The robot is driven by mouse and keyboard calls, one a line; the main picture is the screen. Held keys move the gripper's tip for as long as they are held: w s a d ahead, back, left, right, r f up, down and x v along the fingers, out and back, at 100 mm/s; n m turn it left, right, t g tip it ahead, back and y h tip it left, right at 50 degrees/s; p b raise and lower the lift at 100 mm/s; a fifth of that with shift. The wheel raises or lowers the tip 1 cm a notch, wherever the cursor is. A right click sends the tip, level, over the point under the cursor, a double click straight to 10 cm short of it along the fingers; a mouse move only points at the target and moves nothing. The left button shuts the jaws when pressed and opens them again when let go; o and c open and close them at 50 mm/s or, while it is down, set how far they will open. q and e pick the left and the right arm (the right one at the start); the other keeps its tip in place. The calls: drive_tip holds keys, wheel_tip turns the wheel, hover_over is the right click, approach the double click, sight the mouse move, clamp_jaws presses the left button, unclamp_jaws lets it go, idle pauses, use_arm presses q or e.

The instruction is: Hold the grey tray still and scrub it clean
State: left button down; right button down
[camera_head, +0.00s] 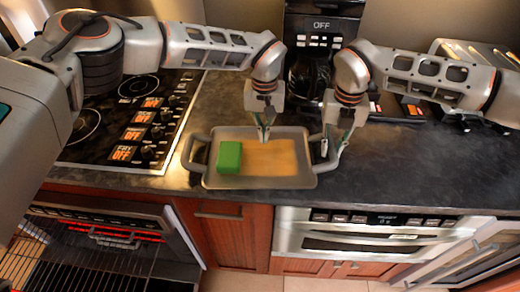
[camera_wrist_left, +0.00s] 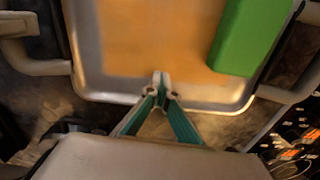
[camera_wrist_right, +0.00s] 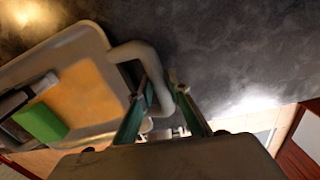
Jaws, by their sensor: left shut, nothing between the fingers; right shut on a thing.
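The grey tray (camera_head: 262,183) lies on the dark counter with a handle on each short side. An orange-brown stain (camera_head: 272,157) covers much of its floor. A green sponge (camera_head: 229,157) sits inside the tray at the left; it also shows in the left wrist view (camera_wrist_left: 247,38). My left gripper (camera_head: 265,138) is shut and empty, its tips over the tray near its far edge, to the right of the sponge. My right gripper (camera_head: 327,152) is shut on the tray's right handle (camera_wrist_right: 158,92), with the handle between its fingers in the right wrist view.
A stove (camera_head: 125,125) with red-lit controls is left of the tray. A coffee maker (camera_head: 312,60) stands behind it, and a toaster (camera_head: 475,55) at the back right. Below the counter are an open oven (camera_head: 100,240) and a microwave drawer (camera_head: 375,240). The counter right of the tray is clear.

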sight(288, 144)
use_arm(q)
drive_tip(key=shift+s+d, duration=0.2)
drive_tip(key=shift+d, duration=0.95)
drive_tip(key=shift+d, duration=0.1)
drive_tip(key=shift+s+d+f, duration=0.1)
drive_tip(key=shift+d+f, duration=0.05)
drive_tip(key=shift+d, duration=0.5)
drive_tip(key=shift+s+d+f, duration=0.1)
drive_tip(key=shift+d, duration=0.55)
drive_tip(key=shift+s+d, duration=0.1)
drive_tip(key=shift+d, duration=1.15)
drive_tip(key=c, duration=2.9)
unclamp_jaws()
drive_tip(key=o, duration=0.5)
drive_tip(key=shift+c, duration=0.2)
drive_tip(key=shift+a+r, duration=0.15)
drive_tip(key=shift+a, duration=0.05)
